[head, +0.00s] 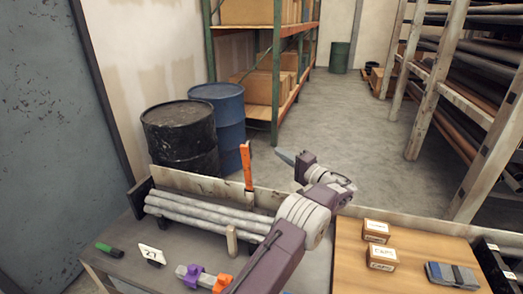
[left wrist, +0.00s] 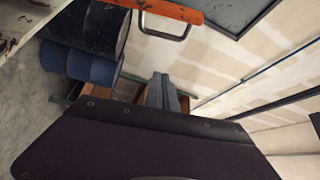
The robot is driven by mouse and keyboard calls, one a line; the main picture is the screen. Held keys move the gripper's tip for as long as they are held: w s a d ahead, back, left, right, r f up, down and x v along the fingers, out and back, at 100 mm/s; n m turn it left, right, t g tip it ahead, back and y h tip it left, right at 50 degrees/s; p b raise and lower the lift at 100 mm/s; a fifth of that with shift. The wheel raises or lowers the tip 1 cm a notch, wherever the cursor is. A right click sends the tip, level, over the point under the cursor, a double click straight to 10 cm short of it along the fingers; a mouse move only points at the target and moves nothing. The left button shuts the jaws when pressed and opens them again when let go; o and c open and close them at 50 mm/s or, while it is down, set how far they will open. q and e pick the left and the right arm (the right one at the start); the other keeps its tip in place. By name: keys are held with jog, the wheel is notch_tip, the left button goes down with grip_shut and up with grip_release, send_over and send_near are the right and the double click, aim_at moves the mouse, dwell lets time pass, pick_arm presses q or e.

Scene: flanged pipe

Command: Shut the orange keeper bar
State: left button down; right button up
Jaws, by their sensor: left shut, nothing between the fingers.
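The orange keeper bar (head: 247,166) stands upright, swung open, at the back of a rack holding several grey pipes (head: 210,213). In the left wrist view the bar (left wrist: 160,8) crosses the top edge, with a metal loop handle on it. My left gripper (head: 281,155) is shut and empty, just right of the bar's upper part and apart from it, its fingers pointing left. Its closed fingers (left wrist: 161,90) also show in the left wrist view, below the handle. A short wooden post (head: 231,243) stands at the rack's front. My right gripper is out of view.
Small boxes (head: 381,257) sit on a wooden board at right. Black (head: 180,140) and blue (head: 221,110) drums stand behind the rack.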

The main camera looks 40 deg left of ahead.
aim_at(249, 166)
pick_arm(q)
jog(key=s+a+p, duration=0.1)
jog(key=a+p, duration=0.1)
jog(key=a, duration=0.7)
jog(key=shift+s+a+p, duration=0.15)
jog(key=shift+s+p, duration=0.15)
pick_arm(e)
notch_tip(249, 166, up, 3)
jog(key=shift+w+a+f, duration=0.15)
pick_arm(q)
jog(key=shift+f, duration=0.1)
